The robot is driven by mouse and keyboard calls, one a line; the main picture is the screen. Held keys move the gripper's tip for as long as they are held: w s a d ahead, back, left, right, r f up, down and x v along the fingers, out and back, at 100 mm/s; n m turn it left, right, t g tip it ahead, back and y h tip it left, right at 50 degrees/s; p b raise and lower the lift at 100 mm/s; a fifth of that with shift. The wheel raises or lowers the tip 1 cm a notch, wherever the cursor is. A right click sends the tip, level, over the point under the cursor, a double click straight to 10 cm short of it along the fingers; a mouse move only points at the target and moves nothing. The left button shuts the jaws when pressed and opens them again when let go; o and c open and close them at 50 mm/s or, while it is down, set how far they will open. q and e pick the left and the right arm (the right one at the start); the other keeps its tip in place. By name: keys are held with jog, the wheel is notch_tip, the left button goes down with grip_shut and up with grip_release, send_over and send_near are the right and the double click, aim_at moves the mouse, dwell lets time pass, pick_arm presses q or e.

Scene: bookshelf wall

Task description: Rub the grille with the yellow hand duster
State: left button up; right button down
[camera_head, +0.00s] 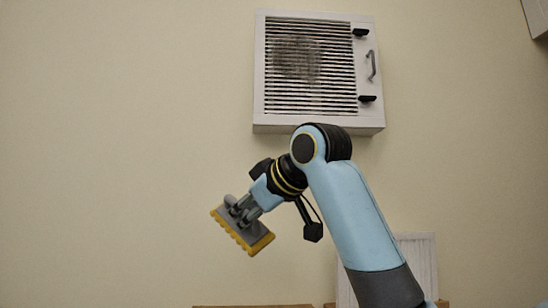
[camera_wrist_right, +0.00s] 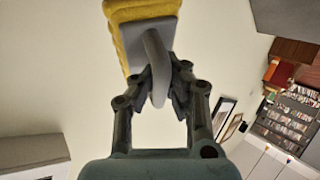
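The grille (camera_head: 285,92) is a white wall-mounted box with dark horizontal slats and a dark grey smudge over its upper left part. The yellow hand duster (camera_head: 255,239) has a grey back and a yellow scalloped pad, and hangs tilted below and left of the grille, clear of it. My right gripper (camera_head: 238,207) is shut on the duster's handle. In the right wrist view the fingers (camera_wrist_right: 161,85) close on the grey handle, and the yellow pad (camera_wrist_right: 118,40) lies beyond. My left gripper is not in view.
The grille box has a metal handle (camera_head: 371,66) and two black latches (camera_head: 361,33) on its right side. A white slatted panel (camera_head: 418,262) stands low behind my right arm. The wall left of the grille is bare. Bookshelves (camera_wrist_right: 290,115) show in the right wrist view.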

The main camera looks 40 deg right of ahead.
jog(key=s+d+r+n+t+h+p, duration=0.1)
jog(key=s+d+r+t+p, duration=0.3)
jog(key=r, duration=1.3)
jog(key=r+n+t+h+p, duration=0.1)
jog(key=r+t+p, duration=0.3)
jog(key=r, duration=1.4)
jog(key=shift+g, duration=0.6)
jog(key=shift+w+d+f+p, duration=0.1)
jog(key=shift+w+d+p, duration=0.1)
jog(key=shift+w+d, duration=0.45)
jog(key=shift+w+d+r+p, duration=0.1)
jog(key=shift+w+d+p, duration=0.2)
jog(key=shift+w, duration=0.6)
jog(key=shift+w+d+f+p, duration=0.15)
jog(key=shift+w+d, duration=0.35)
jog(key=shift+w, duration=0.3)
jog(key=shift+w+d, duration=0.6)
jog(key=shift+w, duration=0.3)
